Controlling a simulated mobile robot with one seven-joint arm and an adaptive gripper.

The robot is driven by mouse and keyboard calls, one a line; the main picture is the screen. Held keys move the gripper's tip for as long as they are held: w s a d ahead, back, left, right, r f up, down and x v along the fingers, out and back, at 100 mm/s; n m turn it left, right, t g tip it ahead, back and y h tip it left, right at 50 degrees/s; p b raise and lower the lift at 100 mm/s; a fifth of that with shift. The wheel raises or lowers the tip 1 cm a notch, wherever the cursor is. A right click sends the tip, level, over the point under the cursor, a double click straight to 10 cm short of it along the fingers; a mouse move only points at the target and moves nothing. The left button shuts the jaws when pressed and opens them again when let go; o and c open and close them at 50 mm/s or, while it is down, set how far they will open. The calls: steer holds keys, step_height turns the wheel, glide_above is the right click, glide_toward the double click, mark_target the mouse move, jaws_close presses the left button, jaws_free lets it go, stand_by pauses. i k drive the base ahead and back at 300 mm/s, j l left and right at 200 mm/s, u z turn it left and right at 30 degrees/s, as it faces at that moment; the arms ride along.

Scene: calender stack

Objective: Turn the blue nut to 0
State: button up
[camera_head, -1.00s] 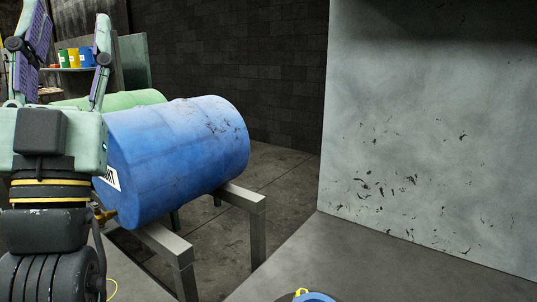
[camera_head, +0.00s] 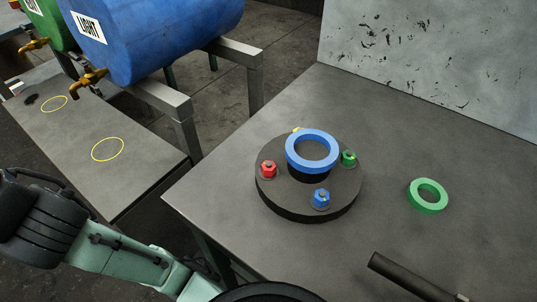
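The blue nut (camera_head: 321,199) sits on the front part of a dark round flange (camera_head: 277,201) on the grey table. A red nut (camera_head: 268,170) is on the flange's left and a green nut (camera_head: 348,158) on its right. A blue ring (camera_head: 291,155) rests at the flange's centre, above a dark hub. A small yellow mark shows at the flange's back edge, partly hidden by the ring. The nut's scale or zero mark cannot be read. My arm shows at the lower left, but my gripper is not in view.
A green ring (camera_head: 428,196) lies on the table (camera_head: 460,160) right of the flange. A dark bar (camera_head: 412,279) is at the front right. A blue barrel (camera_head: 150,38) and a green barrel (camera_head: 50,22) with taps stand over a lower bench (camera_head: 75,130) with yellow circles.

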mark_target(321, 202)
steer(key=j+z, duration=0.4)
steer(key=k+j+z, duration=0.2)
steer(key=j+z, duration=0.2)
steer(key=k+j+z, duration=0.2)
steer(key=j+z, duration=0.2)
